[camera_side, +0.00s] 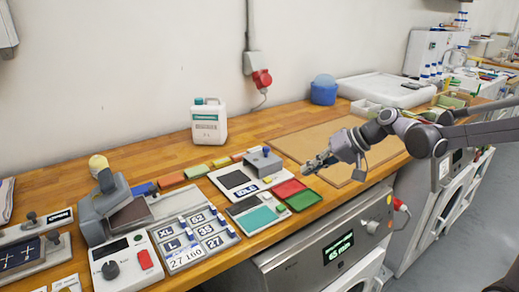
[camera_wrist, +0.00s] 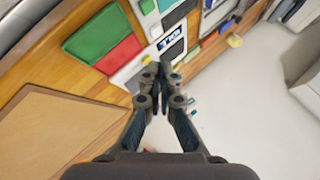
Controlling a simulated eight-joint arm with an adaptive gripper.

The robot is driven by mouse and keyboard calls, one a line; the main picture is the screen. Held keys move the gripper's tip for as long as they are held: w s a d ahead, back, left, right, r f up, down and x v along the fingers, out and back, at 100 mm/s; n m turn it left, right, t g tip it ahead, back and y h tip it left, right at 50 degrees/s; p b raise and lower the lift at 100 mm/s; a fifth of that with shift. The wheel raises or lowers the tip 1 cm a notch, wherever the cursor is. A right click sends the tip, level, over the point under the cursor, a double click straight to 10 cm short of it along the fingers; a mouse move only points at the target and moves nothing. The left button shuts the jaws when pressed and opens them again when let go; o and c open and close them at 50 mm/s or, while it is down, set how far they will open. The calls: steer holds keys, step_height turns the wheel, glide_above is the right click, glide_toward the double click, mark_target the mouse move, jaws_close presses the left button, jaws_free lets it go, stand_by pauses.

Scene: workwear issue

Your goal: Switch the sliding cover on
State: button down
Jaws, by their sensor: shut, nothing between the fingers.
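A white panel (camera_side: 226,193) lies on the wooden bench, with a dark pad (camera_side: 235,180), a grey raised block (camera_side: 263,162) and a dark blue label (camera_side: 246,190). The grey block may be the sliding cover; I cannot tell its setting. In the wrist view the label (camera_wrist: 172,45) shows beyond my fingertips. My gripper (camera_side: 308,168) hangs to the right of the panel, apart from the grey block. In the wrist view its fingers (camera_wrist: 161,76) are together and hold nothing.
A red pad (camera_side: 289,190) and a green pad (camera_side: 303,200) lie in front of the panel. A brown board (camera_side: 300,146) lies behind my gripper. A white jug (camera_side: 209,124) stands at the back. A keypad with size labels (camera_side: 196,238) is at the left.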

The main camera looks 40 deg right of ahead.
mark_target(263, 159)
steer(key=w+d+f+m+t+y, duration=0.2)
steer(key=w+d+t, duration=0.1)
steer(key=w+d, duration=0.3)
steer(key=w+d+f+m+t+y, duration=0.1)
steer(key=w+d+m+t+y, duration=0.1)
steer(key=w+d, duration=0.4)
steer(key=d, duration=0.4)
steer(key=shift+w+d+f+m+t+y, duration=0.25)
steer(key=shift+d+f+m+t+y, duration=0.05)
steer(key=shift+d+f+t, duration=0.1)
steer(key=shift+a, duration=0.1)
steer(key=x, duration=0.9)
steer(key=shift+a, duration=0.1)
steer(key=a, duration=0.2)
steer(key=w+a, duration=0.1)
steer(key=shift+w+f, duration=0.1)
steer(key=shift+f, duration=0.15)
steer(key=shift+a+f, duration=0.1)
steer(key=shift+a, duration=0.5)
steer(key=shift+a, duration=0.15)
